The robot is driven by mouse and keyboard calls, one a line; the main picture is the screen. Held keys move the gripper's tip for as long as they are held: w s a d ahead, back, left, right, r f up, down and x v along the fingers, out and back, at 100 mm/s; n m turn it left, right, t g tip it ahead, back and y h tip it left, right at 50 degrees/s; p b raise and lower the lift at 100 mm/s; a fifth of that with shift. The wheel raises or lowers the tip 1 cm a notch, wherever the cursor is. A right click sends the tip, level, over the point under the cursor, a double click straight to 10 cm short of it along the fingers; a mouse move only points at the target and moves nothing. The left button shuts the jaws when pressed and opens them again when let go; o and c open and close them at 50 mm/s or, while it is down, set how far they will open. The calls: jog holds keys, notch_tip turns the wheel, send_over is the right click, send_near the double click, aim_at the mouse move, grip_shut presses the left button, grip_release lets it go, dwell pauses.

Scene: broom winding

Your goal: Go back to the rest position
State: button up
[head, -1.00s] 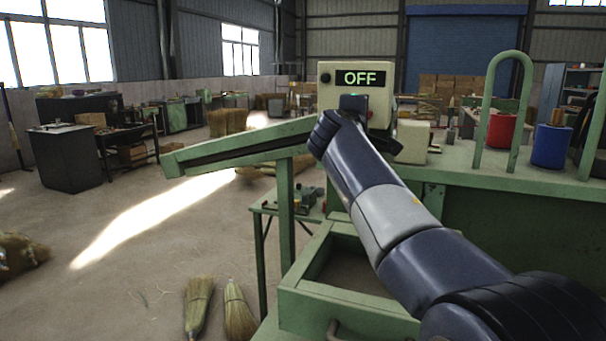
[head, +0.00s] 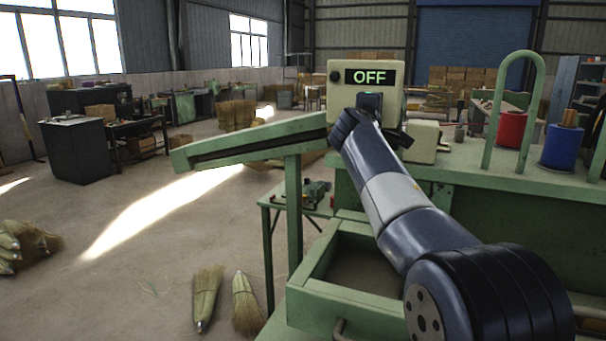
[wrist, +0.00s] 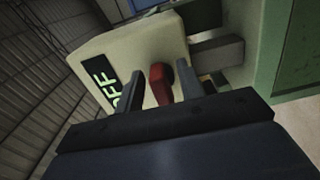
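The cream control box (head: 338,111) stands on the green machine, and its display (head: 370,77) reads OFF in green. In the wrist view, a red switch knob (wrist: 157,84) sticks out of the box face (wrist: 125,52). My gripper (wrist: 159,80) is open, with its two dark fingers apart on either side of the knob and gaps showing beside it. In the head view, my gripper (head: 370,103) is in front of the lower part of the box, and its fingers are mostly hidden by the wrist.
A long green arm (head: 250,143) slopes left from the machine. A green open drawer (head: 330,300) lies below my arm. Red (head: 509,130) and blue (head: 561,148) spools stand on the bench at right. Several brooms (head: 206,298) lie on the floor; floor at left is mostly clear.

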jog(key=b+v, duration=0.3)
jog(key=v, duration=0.7)
jog(key=p+x, duration=0.3)
jog(key=x, duration=0.7)
jog(key=shift+r, duration=0.1)
jog(key=shift+w+r+n+p, duration=0.15)
jog(key=shift+w+n+p, duration=0.2)
jog(key=shift+p, duration=0.45)
jog(key=shift+s+r+n+p, duration=0.2)
jog(key=shift+s+n+p, duration=0.1)
jog(key=shift+n+p, duration=0.65)
jog(key=n+p, duration=0.2)
jog(key=n, duration=0.1)
jog(key=shift+w+r+n+p, duration=0.1)
jog(key=shift+n+p, duration=0.3)
jog(key=shift+a+n+p, duration=0.1)
jog(key=shift+n+p, duration=0.25)
jog(key=shift+n, duration=0.15)
